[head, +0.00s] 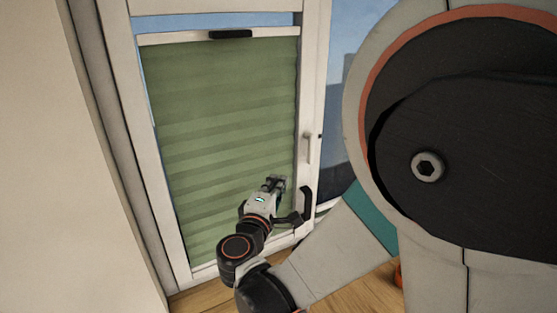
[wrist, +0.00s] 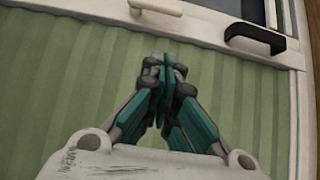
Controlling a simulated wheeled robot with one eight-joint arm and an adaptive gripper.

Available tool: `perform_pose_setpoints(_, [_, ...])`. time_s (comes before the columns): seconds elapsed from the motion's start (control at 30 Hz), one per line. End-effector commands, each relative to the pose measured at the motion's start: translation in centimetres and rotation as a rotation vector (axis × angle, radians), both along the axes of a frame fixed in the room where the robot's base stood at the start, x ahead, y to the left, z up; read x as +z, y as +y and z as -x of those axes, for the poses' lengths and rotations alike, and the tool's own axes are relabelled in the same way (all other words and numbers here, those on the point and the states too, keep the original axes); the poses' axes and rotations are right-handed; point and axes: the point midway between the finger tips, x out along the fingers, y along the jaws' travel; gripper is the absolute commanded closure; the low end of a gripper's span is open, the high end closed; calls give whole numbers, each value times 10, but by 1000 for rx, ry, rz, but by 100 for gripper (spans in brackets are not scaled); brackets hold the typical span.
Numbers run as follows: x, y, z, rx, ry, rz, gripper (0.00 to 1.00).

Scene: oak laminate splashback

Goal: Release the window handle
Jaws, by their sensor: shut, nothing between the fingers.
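A black window handle (head: 306,201) is on the lower right part of the white window frame in the head view. It also shows at the upper right in the wrist view (wrist: 256,37). A slim pale handle (head: 308,148) sits higher on the same frame stile; in the wrist view it is at the top edge (wrist: 157,7). My gripper (head: 277,181) is in front of the green blind, left of the black handle and slightly above it. In the wrist view its teal fingers (wrist: 168,62) are shut together with nothing between them, apart from both handles.
The pleated green blind (head: 220,120) covers most of the pane, with a black tab (head: 230,34) on its top rail. A plain wall (head: 50,160) stands at the left. The wood floor (head: 345,297) shows below.

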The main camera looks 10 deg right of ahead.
Motion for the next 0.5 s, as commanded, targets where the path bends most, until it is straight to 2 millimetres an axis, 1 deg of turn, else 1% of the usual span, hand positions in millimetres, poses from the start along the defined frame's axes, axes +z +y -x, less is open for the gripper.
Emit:
perform_pose_setpoints(0.17, [0,-11,-19,-4,1,0,100])
perform_pose_setpoints(0.5, [1,-41,-78,-4,1,0,100])
